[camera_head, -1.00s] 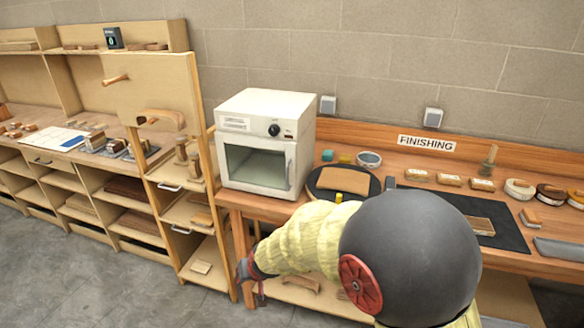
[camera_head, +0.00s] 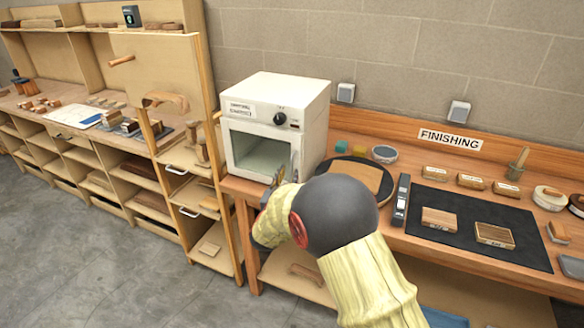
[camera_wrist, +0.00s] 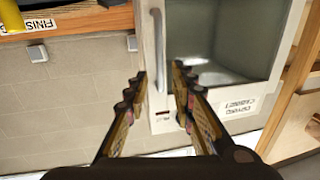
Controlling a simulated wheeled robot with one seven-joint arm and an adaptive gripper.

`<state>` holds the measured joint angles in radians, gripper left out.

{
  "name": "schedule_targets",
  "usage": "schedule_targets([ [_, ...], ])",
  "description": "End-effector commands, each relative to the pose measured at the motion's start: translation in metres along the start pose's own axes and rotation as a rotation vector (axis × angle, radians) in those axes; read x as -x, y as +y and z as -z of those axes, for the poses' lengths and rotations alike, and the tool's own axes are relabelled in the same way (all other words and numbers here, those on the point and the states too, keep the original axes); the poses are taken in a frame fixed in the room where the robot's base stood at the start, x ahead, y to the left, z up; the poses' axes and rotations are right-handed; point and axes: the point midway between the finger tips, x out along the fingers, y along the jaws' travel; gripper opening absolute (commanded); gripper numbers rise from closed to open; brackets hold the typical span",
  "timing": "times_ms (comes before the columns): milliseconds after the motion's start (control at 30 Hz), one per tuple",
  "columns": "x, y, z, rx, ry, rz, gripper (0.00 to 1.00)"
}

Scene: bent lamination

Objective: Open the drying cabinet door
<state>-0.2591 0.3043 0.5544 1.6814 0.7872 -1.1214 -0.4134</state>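The drying cabinet (camera_head: 270,122) is a white box with a dark knob on top of its front. Its door (camera_head: 262,150) has a glass window and looks shut. The grey bar handle (camera_wrist: 157,45) stands along one side of the window in the wrist view, where the picture is upside down. My gripper (camera_wrist: 158,72) is open, and the handle's end shows between its two fingers; I cannot tell whether they touch it. In the head view my gripper (camera_head: 272,187) is at the lower right of the door, partly hidden by my arm.
The cabinet stands on a wooden bench (camera_head: 420,250) beside a round dark board (camera_head: 352,178) and a black mat (camera_head: 455,210). A shelf unit with an upright panel (camera_head: 150,75) stands close on the left. Grey floor in front is clear.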

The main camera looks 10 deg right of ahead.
Motion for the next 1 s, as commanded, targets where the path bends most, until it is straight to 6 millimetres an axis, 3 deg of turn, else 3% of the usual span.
schedule_targets([
  [200,-0.035,0.001,-0.002,-0.001,0.000,-0.002,0.25],
  [400,-0.053,0.000,-0.002,0.000,-0.001,0.000,0.25],
  [733,-0.057,0.000,0.000,-0.001,-0.001,0.001,0.25],
  [1000,-0.057,0.000,0.000,-0.001,-0.001,0.001,0.10],
])
